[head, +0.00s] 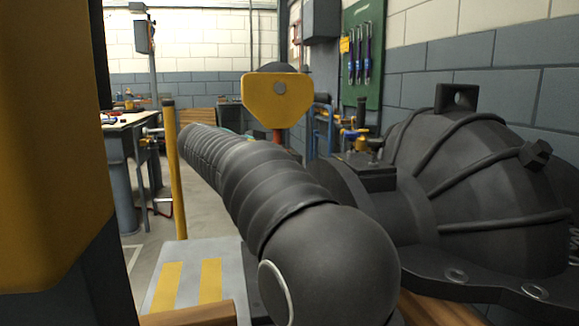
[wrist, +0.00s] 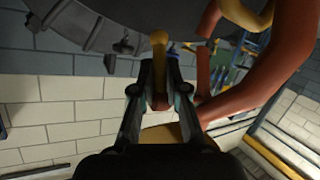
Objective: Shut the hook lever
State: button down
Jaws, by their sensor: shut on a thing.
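In the wrist view my gripper (wrist: 160,66) has its two dark fingers close together around a narrow yellow-tan bar with a rounded end, which I take to be the hook lever (wrist: 159,44). A red-brown block sits between the fingers lower down. A thick red curved hook (wrist: 262,88) sweeps past on the right, with a yellow curved part near its top. In the head view a yellow hook block (head: 277,98) hangs in the middle distance, with a little red below it. My fingers and the lever are hidden in the head view.
A large dark ribbed casing (head: 480,190) with a bolted flange fills the right of the head view; a dark rounded flanged body also crosses the top of the wrist view. A workbench (head: 125,122) stands at the left. A green tool board (head: 362,55) hangs on the wall.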

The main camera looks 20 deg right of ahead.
jog(key=shift+r, duration=0.35)
jog(key=c, duration=1.2)
grip_release()
jog(key=shift+s, duration=0.1)
jog(key=shift+f, duration=0.15)
jog(key=shift+a, duration=0.5)
jog(key=v, duration=1.1)
jog(key=shift+s, duration=0.15)
